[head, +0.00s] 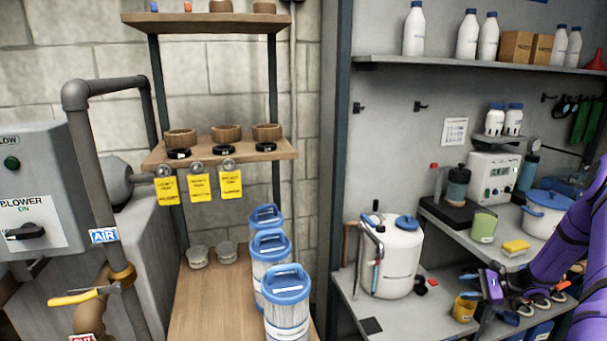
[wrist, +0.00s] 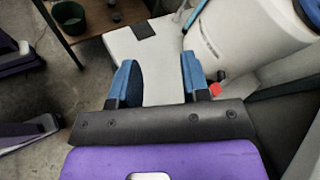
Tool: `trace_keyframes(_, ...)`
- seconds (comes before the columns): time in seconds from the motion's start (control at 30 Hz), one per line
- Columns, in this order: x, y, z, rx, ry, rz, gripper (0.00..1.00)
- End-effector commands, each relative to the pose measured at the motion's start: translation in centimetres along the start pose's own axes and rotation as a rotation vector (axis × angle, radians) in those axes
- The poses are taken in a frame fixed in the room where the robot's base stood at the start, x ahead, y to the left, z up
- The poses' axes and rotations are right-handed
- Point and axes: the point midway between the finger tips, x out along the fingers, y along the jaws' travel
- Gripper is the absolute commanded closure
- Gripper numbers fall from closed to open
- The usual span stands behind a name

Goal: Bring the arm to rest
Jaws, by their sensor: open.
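My gripper (wrist: 158,82) shows in the wrist view with its two blue-padded fingers apart and nothing between them. It is over the grey lower shelf (wrist: 158,62), beside the white tank (wrist: 240,35). A small red item (wrist: 215,89) shows just right of the right finger; I cannot tell whether they touch. In the head view my purple arm (head: 572,245) reaches in from the right edge, over the right end of the lower shelf. The fingers are hard to make out there.
The white tank (head: 390,257) with a blue lid stands on the lower shelf. A yellow cup (head: 465,307) is close to my arm. A blue-lidded pot (head: 545,213) and a yellow sponge (head: 516,247) sit on the counter above. Blue-topped filter cartridges (head: 287,300) stand on the wooden bench.

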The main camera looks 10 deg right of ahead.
Motion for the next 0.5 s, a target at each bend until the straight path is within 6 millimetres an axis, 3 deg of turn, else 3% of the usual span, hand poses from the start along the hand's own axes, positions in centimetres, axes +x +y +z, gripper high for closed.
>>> trace_keyframes(0.03,0.3,-1.0,2.1,-0.038,0.01,0.044,0.57)
trace_keyframes(0.2,1.2,-3.1,8.4,-0.155,0.046,0.185,0.57)
trace_keyframes(0.5,2.6,-4.9,19.6,-0.37,0.118,0.411,0.57)
